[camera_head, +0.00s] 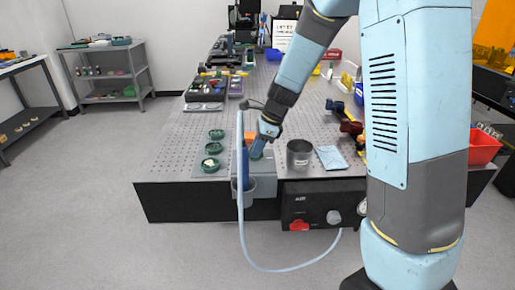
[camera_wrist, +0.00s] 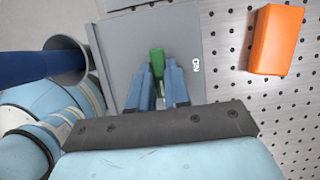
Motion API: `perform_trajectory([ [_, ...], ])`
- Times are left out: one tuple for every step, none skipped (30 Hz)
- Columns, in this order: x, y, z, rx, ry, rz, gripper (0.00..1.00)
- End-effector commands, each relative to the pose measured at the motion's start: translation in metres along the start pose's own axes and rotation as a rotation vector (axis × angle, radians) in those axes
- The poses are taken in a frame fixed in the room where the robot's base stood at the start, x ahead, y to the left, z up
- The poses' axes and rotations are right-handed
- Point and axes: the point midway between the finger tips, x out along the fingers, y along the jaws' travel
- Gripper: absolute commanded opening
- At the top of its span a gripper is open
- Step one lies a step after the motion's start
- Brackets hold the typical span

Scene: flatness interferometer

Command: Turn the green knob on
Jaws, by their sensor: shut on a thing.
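The green knob (camera_wrist: 157,58) stands on a grey panel (camera_wrist: 122,62) in the wrist view. A white "ON" mark (camera_wrist: 196,67) is on the panel to the right of the knob. My gripper (camera_wrist: 158,78) has its two blue fingers on either side of the knob and is shut on it. In the head view my gripper (camera_head: 265,135) reaches down to the grey box (camera_head: 262,170) at the table's front edge. A bit of the green knob (camera_head: 257,149) shows there below the fingers. The fingers hide the knob's lower part, and its exact angle is hard to tell.
A grey cup (camera_wrist: 66,60) with a blue thing in it is beside the panel. An orange block (camera_wrist: 275,40) lies on the perforated table. A metal can (camera_head: 299,154) and a blue cloth (camera_head: 331,158) lie right of the box. A pale hose (camera_head: 243,232) loops in front.

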Motion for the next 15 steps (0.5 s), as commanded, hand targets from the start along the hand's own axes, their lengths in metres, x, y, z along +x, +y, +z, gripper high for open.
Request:
perform_trajectory([
  [-0.0002,-0.0005,0.0001,0.000,0.000,-0.001,0.00],
  [-0.0003,-0.0005,0.0002,0.000,0.000,-0.001,0.00],
  [-0.0003,-0.0005,0.0002,0.000,0.000,-0.001,0.00],
  [-0.0003,-0.0006,0.0003,0.000,0.000,-0.002,0.00],
  [-0.0003,-0.0006,0.0003,0.000,0.000,-0.002,0.00],
  [-0.0013,-0.0008,-0.0022,0.001,0.000,-0.002,0.00],
  [-0.0010,-0.0008,-0.0015,0.000,0.000,-0.002,0.00],
  [-0.0009,-0.0008,-0.0012,-0.001,0.000,-0.001,0.00],
  [-0.0007,-0.0009,-0.0009,-0.004,0.000,0.000,0.00],
  [-0.0007,-0.0010,-0.0008,-0.007,0.000,0.001,0.00],
  [-0.0006,-0.0011,-0.0007,-0.012,0.001,0.003,0.00],
  [-0.0005,-0.0012,-0.0006,-0.020,0.001,0.006,0.00],
  [-0.0004,-0.0013,-0.0005,-0.027,0.001,0.009,0.00],
  [-0.0004,-0.0013,-0.0004,-0.036,0.001,0.012,0.00],
  [-0.0002,-0.0014,-0.0001,-0.050,0.000,0.019,0.00],
])
